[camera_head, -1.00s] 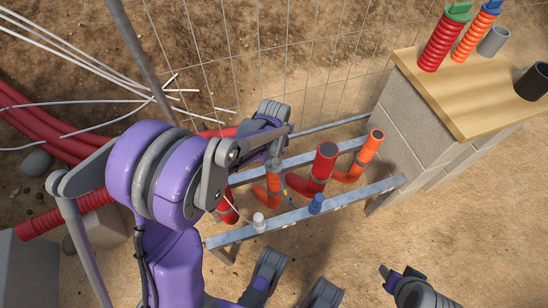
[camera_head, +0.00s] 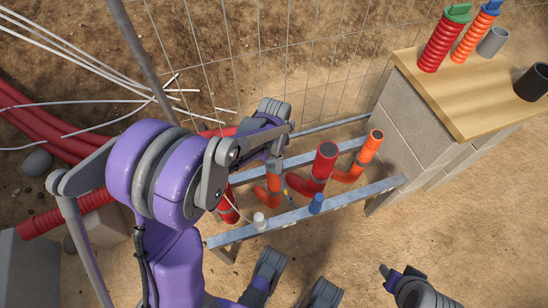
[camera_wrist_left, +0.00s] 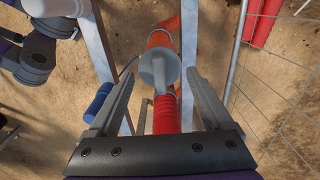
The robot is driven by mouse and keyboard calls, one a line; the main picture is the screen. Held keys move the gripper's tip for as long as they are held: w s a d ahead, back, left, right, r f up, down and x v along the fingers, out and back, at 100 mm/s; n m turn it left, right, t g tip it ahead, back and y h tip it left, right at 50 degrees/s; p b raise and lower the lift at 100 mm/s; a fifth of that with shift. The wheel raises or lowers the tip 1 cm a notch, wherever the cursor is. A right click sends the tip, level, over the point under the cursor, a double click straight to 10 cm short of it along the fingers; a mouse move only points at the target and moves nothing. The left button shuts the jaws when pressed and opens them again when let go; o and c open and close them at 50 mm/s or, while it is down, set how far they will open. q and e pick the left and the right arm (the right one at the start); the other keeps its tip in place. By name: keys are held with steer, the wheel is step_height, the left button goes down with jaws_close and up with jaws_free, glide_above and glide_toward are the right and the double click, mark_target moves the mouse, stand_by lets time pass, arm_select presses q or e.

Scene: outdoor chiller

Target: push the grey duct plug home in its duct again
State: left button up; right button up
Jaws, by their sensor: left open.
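The grey duct plug (camera_wrist_left: 157,68) shows in the left wrist view as a round flange with a raised grip. It sits at the mouth of an orange duct (camera_wrist_left: 164,27). How deep it sits I cannot tell. My left gripper (camera_wrist_left: 160,74) is open, with one finger on each side of the plug and gaps between. In the head view my left gripper (camera_head: 275,155) is over the upright orange duct (camera_head: 273,180) and mostly hides the plug. A grey and purple part of mine shows at the lower right, perhaps my right gripper (camera_head: 398,272); its jaws are unclear.
A red duct (camera_head: 323,165) and another orange duct (camera_head: 367,155) stand close to the right, between metal rails (camera_head: 340,202). White and blue (camera_head: 316,204) fittings sit on the front rail. A wire fence (camera_head: 300,70) stands behind. A wooden-topped block bench (camera_head: 440,90) is at right.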

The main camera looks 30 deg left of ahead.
mark_target(274, 160)
arm_select(q)
step_height(274, 160, up, 6)
steer(key=p, duration=0.4)
steer(key=shift+r, duration=0.25)
steer(key=shift+f, duration=0.1)
step_height(274, 160, up, 11)
steer(key=p, duration=0.2)
steer(key=shift+s, duration=0.1)
